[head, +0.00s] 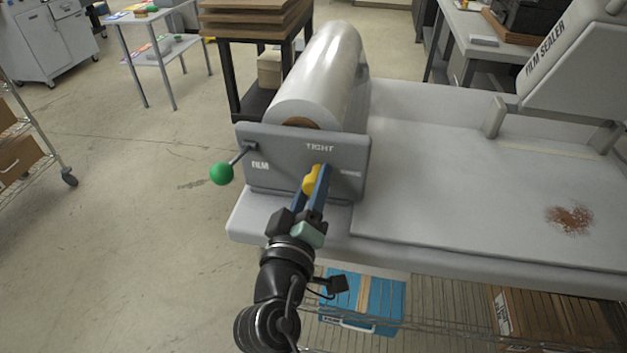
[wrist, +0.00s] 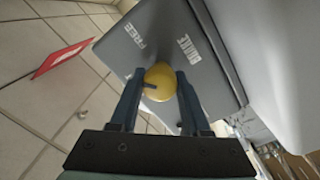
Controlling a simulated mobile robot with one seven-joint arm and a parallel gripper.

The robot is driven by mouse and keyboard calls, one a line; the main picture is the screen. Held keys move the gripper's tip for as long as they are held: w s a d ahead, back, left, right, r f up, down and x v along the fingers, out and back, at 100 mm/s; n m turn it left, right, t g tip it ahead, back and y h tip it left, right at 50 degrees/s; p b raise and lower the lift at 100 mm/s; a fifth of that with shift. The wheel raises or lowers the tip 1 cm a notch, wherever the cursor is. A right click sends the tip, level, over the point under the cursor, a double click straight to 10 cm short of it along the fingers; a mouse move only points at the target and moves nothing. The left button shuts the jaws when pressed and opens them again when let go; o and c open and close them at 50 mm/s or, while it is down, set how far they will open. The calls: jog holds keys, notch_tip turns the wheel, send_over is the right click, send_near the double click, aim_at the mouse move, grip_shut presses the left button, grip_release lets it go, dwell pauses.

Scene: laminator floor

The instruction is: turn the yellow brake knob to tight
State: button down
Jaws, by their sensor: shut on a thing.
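The yellow brake knob (head: 311,180) is on the front of the grey film roll stand (head: 290,145), below the printed word TIGHT (head: 320,147). My gripper (head: 317,186) is shut on the knob, with a blue finger on either side. In the wrist view, the rounded knob (wrist: 160,80) sits between the fingertips (wrist: 159,76). A dark mark on the knob points left, towards the left finger. The words FREE (wrist: 135,37) and BRAKE (wrist: 189,49) show on the panel there. TIGHT is not visible in the wrist view, and FREE is not visible in the head view.
A green ball-ended lever (head: 221,174) sticks out from the stand to the left of the knob. A large film roll (head: 322,75) lies behind the panel. The white bench (head: 450,200) extends right to the film sealer (head: 575,65).

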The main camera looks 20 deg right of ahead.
jog(key=n+p, duration=0.1)
jog(key=n, duration=0.4)
jog(key=shift+r+n+p, duration=0.1)
jog(key=shift+n+p, duration=0.3)
jog(key=shift+n+y+p, duration=0.3)
jog(key=shift+n+p, duration=0.6)
jog(key=shift+n, duration=1.4)
jog(key=shift+c, duration=1.9)
grip_release()
jog(key=shift+f, duration=0.2)
jog(key=shift+s+a+f, duration=0.1)
jog(key=shift+s+a, duration=0.25)
jog(key=shift+s, duration=0.1)
jog(key=b+v, duration=0.3)
jog(key=v, duration=0.9)
jog(key=shift+f+b, duration=0.15)
jog(key=shift+b, duration=0.2)
